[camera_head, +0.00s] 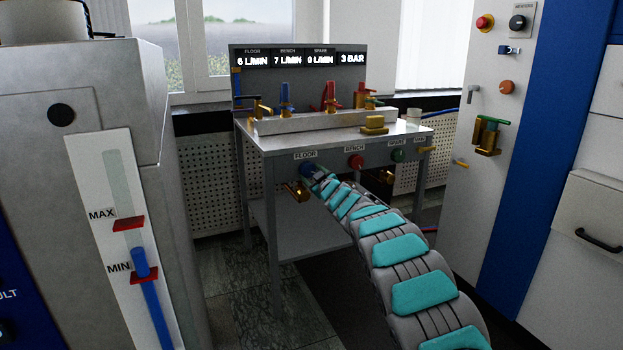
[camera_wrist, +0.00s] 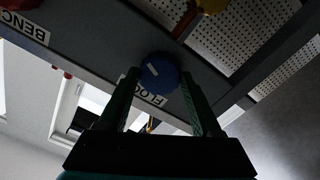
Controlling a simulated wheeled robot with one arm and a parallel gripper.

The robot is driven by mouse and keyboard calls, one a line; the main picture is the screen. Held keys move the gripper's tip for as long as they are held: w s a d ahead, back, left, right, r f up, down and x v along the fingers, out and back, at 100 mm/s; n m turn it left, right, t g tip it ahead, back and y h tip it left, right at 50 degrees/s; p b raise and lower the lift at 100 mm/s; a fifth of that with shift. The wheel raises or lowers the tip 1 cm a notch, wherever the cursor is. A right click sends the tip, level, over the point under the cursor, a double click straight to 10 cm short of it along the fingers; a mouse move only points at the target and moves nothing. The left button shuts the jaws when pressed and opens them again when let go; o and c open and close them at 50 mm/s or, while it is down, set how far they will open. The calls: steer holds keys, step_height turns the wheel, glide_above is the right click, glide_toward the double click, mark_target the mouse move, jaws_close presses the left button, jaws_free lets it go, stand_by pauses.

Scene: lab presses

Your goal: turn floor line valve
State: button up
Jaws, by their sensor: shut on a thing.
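The blue floor valve knob (camera_wrist: 160,74) sits on the front panel beside the FLOOR label, with a white mark on its face. In the head view the FLOOR label (camera_head: 305,155) is above it and my gripper (camera_head: 314,175) covers most of the knob. In the wrist view my gripper (camera_wrist: 158,78) has its two green fingers on either side of the knob, shut on it. The display (camera_head: 299,59) reads FLOOR 6 L/MIN, BENCH 7 L/MIN, SPARE 0 L/MIN and 3 BAR.
The red BENCH knob (camera_head: 355,161) and green SPARE knob (camera_head: 397,155) are to the right on the same panel. A brass outlet (camera_head: 296,191) hangs just below the floor knob. A grey tank (camera_head: 95,105) stands at left, a white cabinet (camera_head: 480,190) at right.

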steer(key=n+b, duration=0.2)
steer(key=n, duration=0.2)
steer(key=shift+n, duration=0.3)
steer(key=shift+n+b, duration=1.05)
steer(key=shift+n, duration=1.45)
steer(key=o, duration=1.4)
steer(key=shift+s, duration=0.2)
steer(key=shift+b+v, duration=0.65)
steer(key=shift+v, duration=0.3)
steer(key=shift+b+v, duration=0.4)
steer(key=shift+v, duration=2.4)
